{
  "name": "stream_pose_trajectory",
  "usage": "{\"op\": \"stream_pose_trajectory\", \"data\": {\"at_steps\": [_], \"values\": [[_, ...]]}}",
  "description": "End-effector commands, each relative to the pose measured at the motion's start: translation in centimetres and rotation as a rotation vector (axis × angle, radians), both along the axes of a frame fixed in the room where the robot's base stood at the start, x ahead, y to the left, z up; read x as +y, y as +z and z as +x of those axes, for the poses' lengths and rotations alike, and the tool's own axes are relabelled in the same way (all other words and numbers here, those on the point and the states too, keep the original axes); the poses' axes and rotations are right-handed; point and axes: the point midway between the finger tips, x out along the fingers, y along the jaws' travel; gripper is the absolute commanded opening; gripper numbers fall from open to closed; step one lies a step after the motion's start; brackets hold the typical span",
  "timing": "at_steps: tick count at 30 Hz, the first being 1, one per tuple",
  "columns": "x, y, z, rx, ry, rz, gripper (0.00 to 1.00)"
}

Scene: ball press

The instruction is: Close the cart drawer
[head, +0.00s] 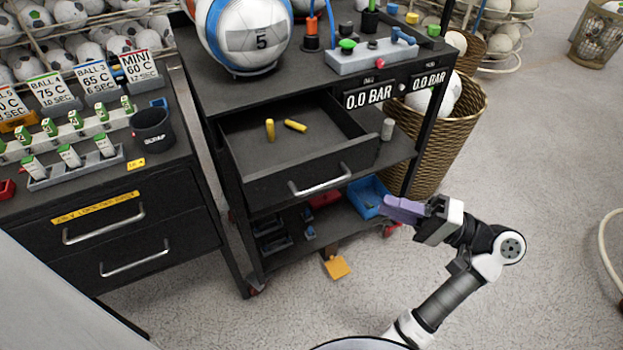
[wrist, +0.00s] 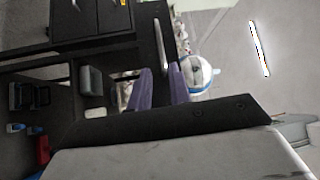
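The cart drawer (head: 262,183) is pulled out from the black cart (head: 225,95) in the head view. Its silver bar handle (head: 320,187) is on the front panel, and two yellow pieces (head: 283,128) lie inside. My gripper (head: 396,209) is to the right of the drawer front, apart from the handle, with its purple fingers pointing left. The wrist view shows the two purple fingers (wrist: 160,88) apart with nothing held between them. I cannot clearly make out the cart drawer in the wrist view.
A ball marked 5 (head: 255,38) and a valve block (head: 372,56) stand on the cart top. A blue bin (head: 367,196) sits on the lower shelf. A wicker basket (head: 460,125) stands right of the cart. The black bench (head: 110,225) is left. Floor in front is mostly clear.

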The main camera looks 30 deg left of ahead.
Motion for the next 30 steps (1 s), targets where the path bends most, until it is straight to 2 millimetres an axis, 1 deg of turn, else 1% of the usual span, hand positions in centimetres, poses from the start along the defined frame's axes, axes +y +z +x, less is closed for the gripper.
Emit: {"op": "stream_pose_trajectory", "data": {"at_steps": [4,8,10,15,21,25,30], "values": [[0.8,0.2,-0.1,0.000,0.003,0.001,0.20],[2.2,0.5,-0.4,0.000,0.005,0.000,0.20],[3.1,0.6,-0.5,0.001,0.006,-0.002,0.20],[7.0,1.2,-1.0,0.002,0.007,-0.001,0.20],[10.8,1.6,-1.5,0.001,0.005,-0.001,0.20],[12.4,1.8,-1.7,-0.001,0.004,0.000,0.20],[13.4,1.8,-1.8,0.000,0.002,0.000,0.20]]}}
